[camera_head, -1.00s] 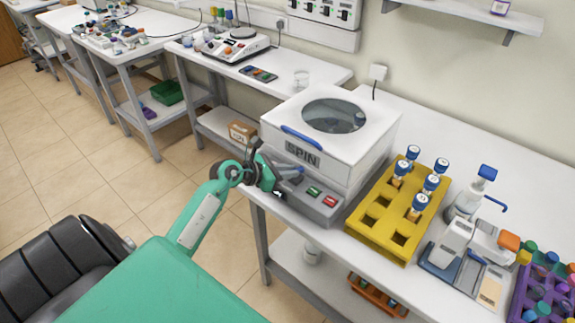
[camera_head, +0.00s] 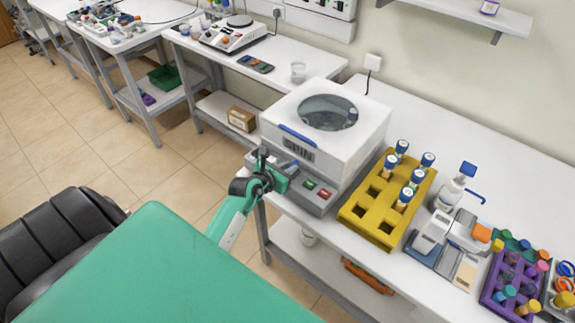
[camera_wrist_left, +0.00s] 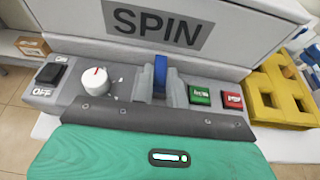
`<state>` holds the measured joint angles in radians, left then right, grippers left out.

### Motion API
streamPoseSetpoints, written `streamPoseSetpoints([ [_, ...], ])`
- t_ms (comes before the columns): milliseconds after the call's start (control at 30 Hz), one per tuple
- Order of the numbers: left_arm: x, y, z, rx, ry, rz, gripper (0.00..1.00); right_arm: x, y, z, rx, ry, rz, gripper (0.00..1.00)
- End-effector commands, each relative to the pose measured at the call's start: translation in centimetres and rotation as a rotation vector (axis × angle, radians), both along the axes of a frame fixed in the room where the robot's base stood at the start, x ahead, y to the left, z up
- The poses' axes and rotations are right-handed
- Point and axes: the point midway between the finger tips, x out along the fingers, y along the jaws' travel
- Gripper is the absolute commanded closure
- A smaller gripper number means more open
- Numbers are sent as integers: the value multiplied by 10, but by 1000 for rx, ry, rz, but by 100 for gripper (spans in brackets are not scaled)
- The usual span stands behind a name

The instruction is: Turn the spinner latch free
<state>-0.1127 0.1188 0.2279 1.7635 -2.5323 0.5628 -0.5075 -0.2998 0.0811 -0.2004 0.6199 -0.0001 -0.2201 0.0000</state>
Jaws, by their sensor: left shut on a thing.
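The spinner (camera_head: 330,135) is a white box with a round window in its closed lid, a blue strip on its front edge and a grey control panel. Its blue latch (camera_wrist_left: 160,72) stands upright in the middle of the panel in the left wrist view. My left gripper (camera_wrist_left: 161,88) is shut on the latch, with one grey finger on each side. In the head view my left gripper (camera_head: 288,170) is at the panel's left part and mostly hides the latch. My right gripper is not in view.
Right of the latch are a green button (camera_wrist_left: 200,96) and a red button (camera_wrist_left: 233,100); left are a white knob (camera_wrist_left: 95,84) and a black switch (camera_wrist_left: 50,74). A yellow rack (camera_head: 385,215) with several blue-capped tubes stands close to the spinner's right.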

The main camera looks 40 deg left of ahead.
Motion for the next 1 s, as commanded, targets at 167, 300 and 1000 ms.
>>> streamPoseSetpoints([
  [167, 0, 0, -1, -1, 1, 2, 100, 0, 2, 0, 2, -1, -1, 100],
  [300, 0, 0, -1, -2, 1, 1, 100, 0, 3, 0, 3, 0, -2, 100],
  [1000, -28, 2, 8, 0, 1, 1, 64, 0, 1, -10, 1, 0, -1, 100],
])
